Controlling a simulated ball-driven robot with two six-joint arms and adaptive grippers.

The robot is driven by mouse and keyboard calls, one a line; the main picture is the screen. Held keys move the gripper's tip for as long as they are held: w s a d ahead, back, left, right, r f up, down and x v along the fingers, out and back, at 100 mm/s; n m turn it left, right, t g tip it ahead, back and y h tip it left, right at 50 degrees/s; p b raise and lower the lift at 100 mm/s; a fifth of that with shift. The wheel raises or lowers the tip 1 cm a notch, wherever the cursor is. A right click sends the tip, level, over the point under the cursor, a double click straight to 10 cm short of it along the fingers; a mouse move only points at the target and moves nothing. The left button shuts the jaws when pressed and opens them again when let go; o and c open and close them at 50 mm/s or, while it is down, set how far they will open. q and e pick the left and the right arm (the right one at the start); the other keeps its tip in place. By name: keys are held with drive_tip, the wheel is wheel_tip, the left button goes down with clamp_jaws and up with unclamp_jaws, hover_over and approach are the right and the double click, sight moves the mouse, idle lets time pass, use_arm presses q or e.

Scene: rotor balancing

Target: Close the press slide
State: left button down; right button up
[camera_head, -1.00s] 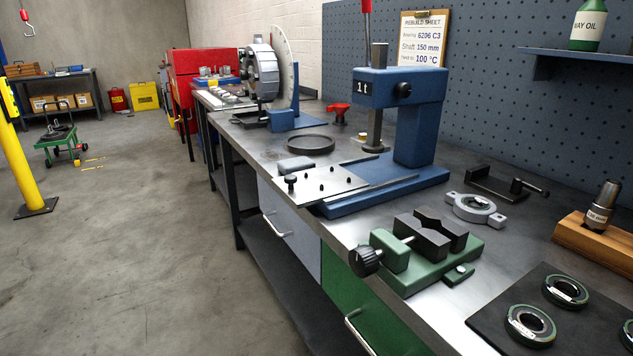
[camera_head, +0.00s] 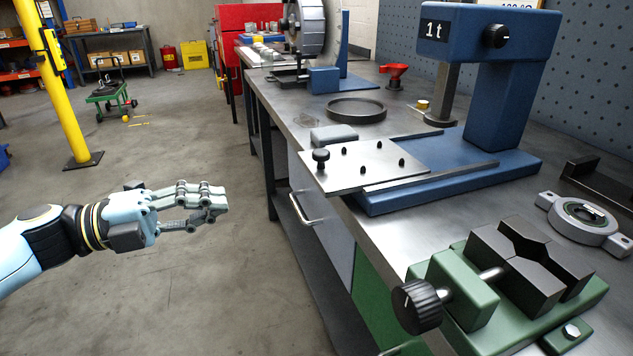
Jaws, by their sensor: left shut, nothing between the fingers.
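The press (camera_head: 490,100) is a blue frame marked "1t" on a blue base on the bench. Its slide (camera_head: 362,168) is a flat silver plate with several dark pegs and a black knob (camera_head: 320,158) at its near left corner. The plate sticks out to the left of the press base, over the bench's front edge, clear of the ram (camera_head: 440,97). My left gripper (camera_head: 222,204) is shut and empty, in the air over the floor, left of the slide and its knob and apart from them. My right gripper is out of view.
A green vise (camera_head: 465,290) with black jaws and knob stands on the bench at the front right, near a grey bearing housing (camera_head: 582,218). Floor left of the bench is free.

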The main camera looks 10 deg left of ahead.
use_arm(q)
approach(329, 178)
drive_tip(key=x, duration=0.5)
drive_tip(key=shift+w+d+p, duration=0.1)
drive_tip(key=shift+d+p, duration=0.1)
drive_tip(key=shift+p, duration=0.15)
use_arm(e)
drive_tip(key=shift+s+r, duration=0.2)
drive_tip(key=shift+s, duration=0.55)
use_arm(q)
drive_tip(key=x, duration=0.4)
drive_tip(key=shift+w+d, duration=0.3)
